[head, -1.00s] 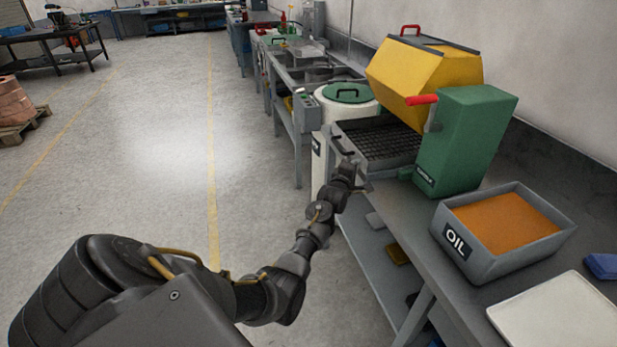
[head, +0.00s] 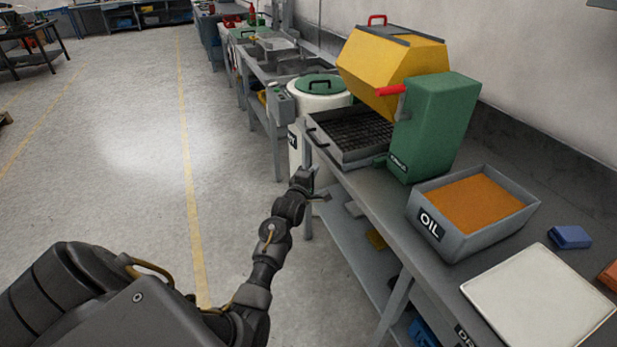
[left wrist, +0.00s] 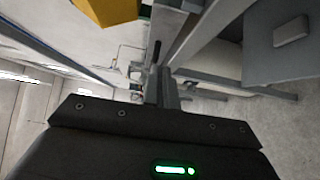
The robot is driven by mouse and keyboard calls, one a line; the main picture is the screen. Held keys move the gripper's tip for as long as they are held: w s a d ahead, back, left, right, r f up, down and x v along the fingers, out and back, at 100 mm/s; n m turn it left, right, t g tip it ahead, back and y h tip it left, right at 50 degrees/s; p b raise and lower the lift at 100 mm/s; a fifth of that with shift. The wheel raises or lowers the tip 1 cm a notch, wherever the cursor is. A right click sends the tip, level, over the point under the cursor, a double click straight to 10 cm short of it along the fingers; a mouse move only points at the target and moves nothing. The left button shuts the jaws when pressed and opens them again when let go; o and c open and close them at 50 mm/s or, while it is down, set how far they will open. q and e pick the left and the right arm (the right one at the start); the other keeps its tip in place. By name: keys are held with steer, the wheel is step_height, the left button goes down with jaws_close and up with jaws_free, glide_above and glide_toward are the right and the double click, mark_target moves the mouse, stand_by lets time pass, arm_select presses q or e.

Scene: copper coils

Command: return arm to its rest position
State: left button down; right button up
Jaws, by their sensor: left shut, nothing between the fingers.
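My left arm comes in from the lower left of the head view. My left gripper (head: 312,184) is at the bench's front edge, below and in front of the grey mesh tray, and looks apart from it. It is shut and empty. In the left wrist view the gripper (left wrist: 158,52) points away from the camera, with nothing between its fingers. My right gripper is in neither view.
The bench (head: 385,205) carries a grey mesh tray (head: 318,137), a yellow drum (head: 385,72), a green housing (head: 440,125), an OIL bin (head: 450,240) and a pale board (head: 540,305). A white barrel (head: 322,100) stands behind. Open floor (head: 130,180) lies left.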

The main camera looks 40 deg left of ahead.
arm_select(q)
steer(key=v, duration=0.3)
steer(key=shift+s, duration=0.3)
steer(key=shift+a, duration=0.1)
